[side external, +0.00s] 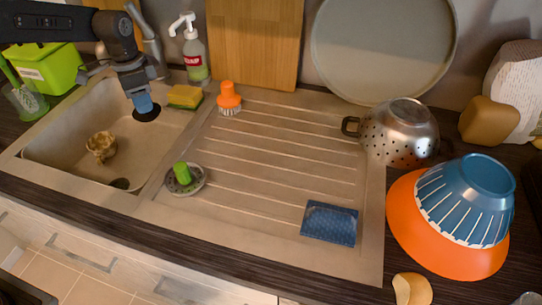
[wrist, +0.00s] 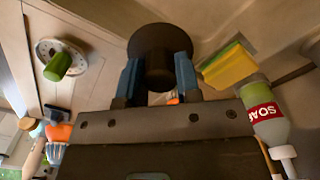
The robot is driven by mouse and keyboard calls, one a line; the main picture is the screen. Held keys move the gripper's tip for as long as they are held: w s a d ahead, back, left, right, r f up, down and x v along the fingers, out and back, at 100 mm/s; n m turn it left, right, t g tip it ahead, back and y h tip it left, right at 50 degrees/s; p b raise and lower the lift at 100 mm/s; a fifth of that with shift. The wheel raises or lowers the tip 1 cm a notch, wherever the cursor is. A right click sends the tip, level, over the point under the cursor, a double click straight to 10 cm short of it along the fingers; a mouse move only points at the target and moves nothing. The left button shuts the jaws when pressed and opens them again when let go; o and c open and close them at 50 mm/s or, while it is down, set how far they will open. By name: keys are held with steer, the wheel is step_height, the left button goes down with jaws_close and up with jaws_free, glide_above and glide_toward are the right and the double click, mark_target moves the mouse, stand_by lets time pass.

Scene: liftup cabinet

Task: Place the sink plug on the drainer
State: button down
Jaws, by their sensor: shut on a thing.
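My gripper (side external: 143,106) is over the right part of the sink, near the sponge. Its blue fingertips are shut on a black round sink plug (side external: 147,114), which is held in the air. In the wrist view the dark plug (wrist: 160,45) sits between the two blue fingers (wrist: 160,75). The ribbed drainer (side external: 290,150) lies to the right of the sink, with the plug left of its edge. A round grey strainer with a green knob (side external: 184,180) rests at the drainer's left front; it also shows in the wrist view (wrist: 62,62).
The sink basin (side external: 65,135) holds a brownish crumpled item (side external: 101,146). A yellow-green sponge (side external: 185,96), soap bottle (side external: 195,60) and orange brush (side external: 229,98) stand behind. A blue cloth (side external: 330,222) and colander (side external: 400,135) are on the right; the drainer's middle is clear.

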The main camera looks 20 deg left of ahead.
steer(key=d+r, duration=0.4)
steer(key=d+f, duration=0.2)
steer(key=d, duration=0.1)
steer(key=w+d+f, duration=0.1)
steer(key=d+f, duration=0.1)
steer(key=d, duration=0.2)
steer(key=d+f, duration=0.2)
steer(key=d, duration=0.1)
steer(key=shift+w+d+f, duration=0.3)
steer(key=shift+w, duration=0.1)
steer(key=shift+d+f, duration=0.1)
steer(key=shift+d, duration=0.05)
steer(key=shift+f, duration=1.95)
steer(key=shift+f, duration=0.1)
steer(key=c, duration=0.8)
jaws_free()
